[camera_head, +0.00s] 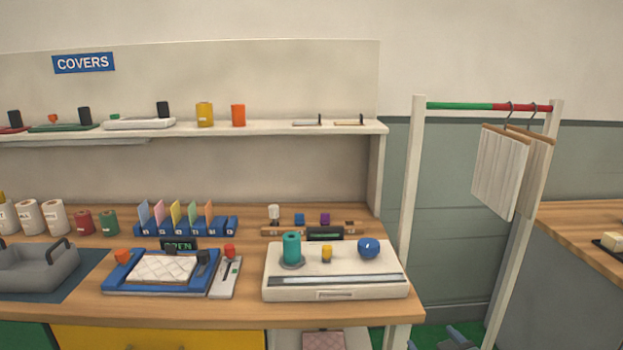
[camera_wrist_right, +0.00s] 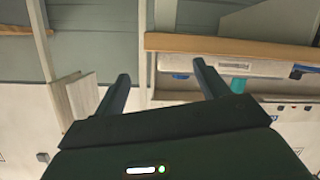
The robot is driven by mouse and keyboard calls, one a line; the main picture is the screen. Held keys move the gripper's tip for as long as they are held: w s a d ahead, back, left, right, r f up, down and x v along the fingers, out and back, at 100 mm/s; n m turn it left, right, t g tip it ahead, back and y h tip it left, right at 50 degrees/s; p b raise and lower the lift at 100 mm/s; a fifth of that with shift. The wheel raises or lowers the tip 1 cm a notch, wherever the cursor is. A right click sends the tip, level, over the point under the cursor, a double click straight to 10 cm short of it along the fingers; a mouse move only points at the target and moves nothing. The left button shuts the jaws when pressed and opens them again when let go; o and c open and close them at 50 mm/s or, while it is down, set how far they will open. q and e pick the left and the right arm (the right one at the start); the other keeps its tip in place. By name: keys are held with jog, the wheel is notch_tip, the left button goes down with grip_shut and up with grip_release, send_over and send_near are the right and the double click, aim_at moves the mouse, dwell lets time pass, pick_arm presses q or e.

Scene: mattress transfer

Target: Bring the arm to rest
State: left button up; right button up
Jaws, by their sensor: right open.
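My right gripper (camera_head: 460,338) shows at the bottom edge of the head view, low and right of the wooden workbench (camera_head: 200,312), in front of the gap below the hanging rail. Only its fingers show there; the rest of the arm is cut off. In the right wrist view, which is upside down, its two dark fingers (camera_wrist_right: 161,70) are spread apart with nothing between them. The gripper looks apart from the bench edge, which lies beyond the fingers. My left gripper is in neither view.
A white rail stand (camera_head: 411,190) with hanging boards (camera_head: 500,172) rises near my right gripper. The bench holds a blue tray (camera_head: 120,287) with a quilted pad (camera_head: 162,268) and a white device (camera_head: 337,293). Another wooden counter (camera_head: 585,224) is at right.

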jog(key=s+a+f+g+y, duration=0.1)
jog(key=s+a+f, duration=0.2)
jog(key=s, duration=0.6)
jog(key=s+a+f+g, duration=0.1)
jog(key=s+a+f, duration=0.2)
jog(key=s, duration=0.6)
jog(key=s+a+f+g+y, duration=0.1)
jog(key=s+a+f+g, duration=0.1)
jog(key=s+a, duration=0.3)
jog(key=s+f, duration=0.1)
jog(key=s, duration=0.3)
jog(key=shift+a+f+m+y, duration=0.2)
jog(key=shift+a+m+y, duration=0.1)
jog(key=shift+m, duration=0.1)
jog(key=shift+d, duration=0.1)
jog(key=shift+c, duration=0.3)
